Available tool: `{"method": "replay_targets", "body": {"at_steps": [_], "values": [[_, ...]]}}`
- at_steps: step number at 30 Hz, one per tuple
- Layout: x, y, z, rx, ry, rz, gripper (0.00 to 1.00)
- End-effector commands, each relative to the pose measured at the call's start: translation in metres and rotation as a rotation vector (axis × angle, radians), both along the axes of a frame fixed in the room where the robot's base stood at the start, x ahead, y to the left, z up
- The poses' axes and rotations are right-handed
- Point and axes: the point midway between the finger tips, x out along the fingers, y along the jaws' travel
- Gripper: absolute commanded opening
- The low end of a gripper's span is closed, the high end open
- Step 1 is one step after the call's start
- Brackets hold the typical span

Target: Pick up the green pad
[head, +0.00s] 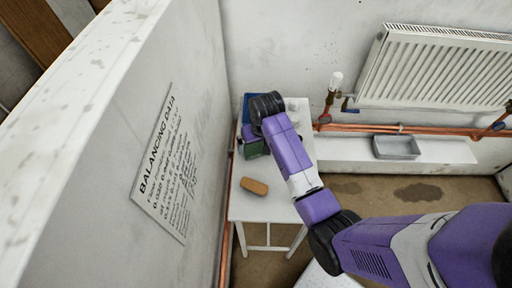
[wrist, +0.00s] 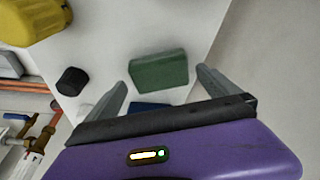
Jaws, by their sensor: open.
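The green pad (wrist: 158,72) is a dark green block on the white table in the wrist view. It appears between and just beyond the fingertips of my gripper (wrist: 161,80). The fingers are spread with a gap on each side of the pad, and nothing is held. I cannot tell how high the fingertips are above the table. In the head view the green pad (head: 255,150) shows partly, beside my arm, which hides some of it.
On the white table (head: 258,212) a tan pad (head: 254,186) lies nearer the front. A blue object (head: 247,104) is at the back. The wrist view shows a yellow object (wrist: 32,20) and a dark cylinder (wrist: 72,81). A partition wall (head: 120,130) stands close left; copper pipes (head: 400,129) run right.

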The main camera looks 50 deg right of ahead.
Motion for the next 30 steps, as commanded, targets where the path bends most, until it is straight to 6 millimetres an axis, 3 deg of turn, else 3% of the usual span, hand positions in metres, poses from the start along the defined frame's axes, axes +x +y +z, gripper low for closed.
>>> {"method": "replay_targets", "body": {"at_steps": [6, 15, 24, 30], "values": [[0.006, -0.004, -0.023, 0.000, 0.001, 0.001, 1.00], [0.007, -0.005, -0.026, -0.001, -0.002, 0.001, 0.98], [0.007, -0.005, -0.026, -0.001, -0.002, 0.001, 0.40], [0.007, -0.005, -0.025, -0.001, -0.002, 0.001, 0.40]]}}
